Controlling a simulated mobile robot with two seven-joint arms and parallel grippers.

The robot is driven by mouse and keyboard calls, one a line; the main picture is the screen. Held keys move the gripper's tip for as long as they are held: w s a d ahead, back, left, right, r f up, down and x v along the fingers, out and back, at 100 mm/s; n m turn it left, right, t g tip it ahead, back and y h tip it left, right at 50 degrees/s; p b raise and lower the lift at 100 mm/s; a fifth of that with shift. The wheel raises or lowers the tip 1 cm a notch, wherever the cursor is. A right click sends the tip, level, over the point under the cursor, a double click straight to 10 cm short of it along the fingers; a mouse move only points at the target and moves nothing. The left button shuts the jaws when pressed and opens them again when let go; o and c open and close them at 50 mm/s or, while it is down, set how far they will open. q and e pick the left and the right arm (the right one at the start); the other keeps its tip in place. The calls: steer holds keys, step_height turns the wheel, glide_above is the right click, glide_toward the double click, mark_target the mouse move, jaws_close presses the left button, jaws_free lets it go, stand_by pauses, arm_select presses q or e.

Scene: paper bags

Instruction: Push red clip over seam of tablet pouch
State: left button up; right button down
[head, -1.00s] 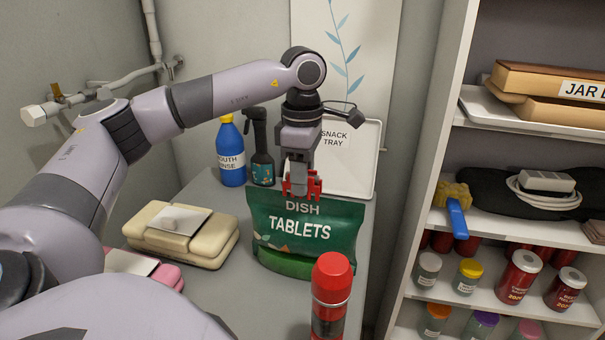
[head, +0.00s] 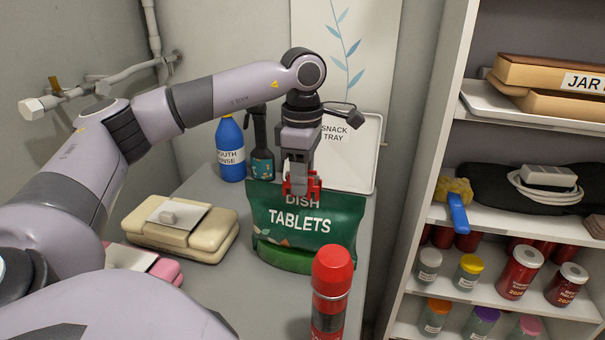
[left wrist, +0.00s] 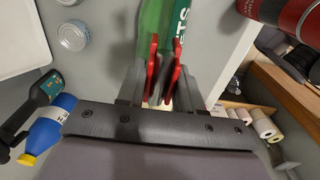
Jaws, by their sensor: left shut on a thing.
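The green tablet pouch (head: 306,235), lettered "DISH TABLETS", stands upright on the grey counter. I cannot tell how far the seam lies between the prongs. My right gripper is not in view.
A red-capped bottle (head: 332,285) stands close in front of the pouch. A blue bottle (head: 231,152), dark spray bottle (head: 261,150) and snack tray (head: 350,160) are behind. Cream cases (head: 180,240) lie at left. A loaded shelf unit (head: 430,150) rises at right.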

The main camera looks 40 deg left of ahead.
arm_select(q)
steer(key=shift+f+b, duration=0.4)
steer(key=shift+f, duration=0.35)
steer(key=o, duration=1.1)
steer(key=shift+r, duration=3.6)
